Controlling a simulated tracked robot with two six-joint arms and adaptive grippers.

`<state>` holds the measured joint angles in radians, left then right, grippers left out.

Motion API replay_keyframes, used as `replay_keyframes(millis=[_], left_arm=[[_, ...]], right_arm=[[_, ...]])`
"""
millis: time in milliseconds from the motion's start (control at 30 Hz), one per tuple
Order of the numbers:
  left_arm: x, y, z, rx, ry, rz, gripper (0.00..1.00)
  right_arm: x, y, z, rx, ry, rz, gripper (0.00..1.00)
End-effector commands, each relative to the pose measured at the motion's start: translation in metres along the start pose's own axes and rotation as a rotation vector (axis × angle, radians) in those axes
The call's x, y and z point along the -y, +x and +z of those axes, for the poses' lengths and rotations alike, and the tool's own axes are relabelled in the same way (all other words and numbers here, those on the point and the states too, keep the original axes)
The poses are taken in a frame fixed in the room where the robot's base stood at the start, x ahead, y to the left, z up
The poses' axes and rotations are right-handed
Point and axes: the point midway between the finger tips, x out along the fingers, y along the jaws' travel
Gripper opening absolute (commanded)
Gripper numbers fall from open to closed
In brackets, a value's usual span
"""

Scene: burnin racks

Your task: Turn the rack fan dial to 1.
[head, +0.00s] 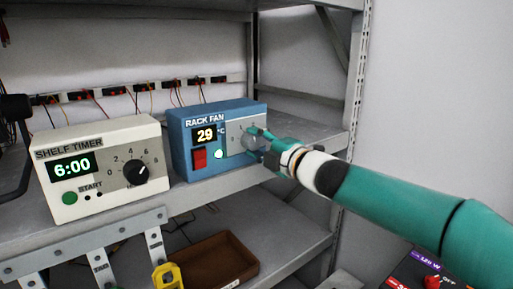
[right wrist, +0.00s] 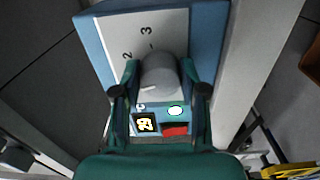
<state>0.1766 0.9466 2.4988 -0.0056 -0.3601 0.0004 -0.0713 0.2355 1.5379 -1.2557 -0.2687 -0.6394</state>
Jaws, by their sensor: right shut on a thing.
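The blue rack fan box (head: 183,155) stands on the shelf in the head view, its display reading 29. Its grey round dial (head: 250,142) sits on a pale scale plate. My right gripper (head: 259,144) reaches in from the right and is shut on the dial. In the right wrist view the gripper (right wrist: 160,88) has one finger on each side of the dial (right wrist: 160,72). The numbers 2 and 3 show on the plate; the 1 cannot be read there. A pale mark on the dial points toward the lower left. My left gripper is not in view.
A cream shelf timer (head: 98,165) showing 6:00 stands left of the fan box. A red switch (head: 199,159) and a lit green lamp (head: 218,154) are on the fan box. A brown tray (head: 215,262) is below. A rack upright (head: 357,80) stands at right.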

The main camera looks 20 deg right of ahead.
Motion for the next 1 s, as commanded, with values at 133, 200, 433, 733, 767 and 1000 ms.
replay_keyframes(millis=[133,200,433,733,767,1000], left_arm=[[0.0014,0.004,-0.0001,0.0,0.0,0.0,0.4],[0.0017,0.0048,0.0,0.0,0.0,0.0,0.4],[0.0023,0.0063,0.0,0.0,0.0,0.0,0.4],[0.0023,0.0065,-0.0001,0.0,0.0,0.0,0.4],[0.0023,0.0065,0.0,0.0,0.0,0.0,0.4],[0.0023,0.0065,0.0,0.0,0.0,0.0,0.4]], right_arm=[[0.0068,0.0013,-0.0022,-0.005,-0.093,-0.011,0.07],[0.0069,0.0014,-0.0022,-0.005,-0.127,-0.011,0.07],[0.007,0.0017,-0.0022,-0.006,-0.196,-0.012,0.07],[0.0071,0.0019,-0.002,-0.005,-0.21,-0.013,0.07],[0.0072,0.0019,-0.0019,-0.005,-0.21,-0.013,0.07],[0.0073,0.0019,-0.0018,-0.005,-0.209,-0.013,0.57]])
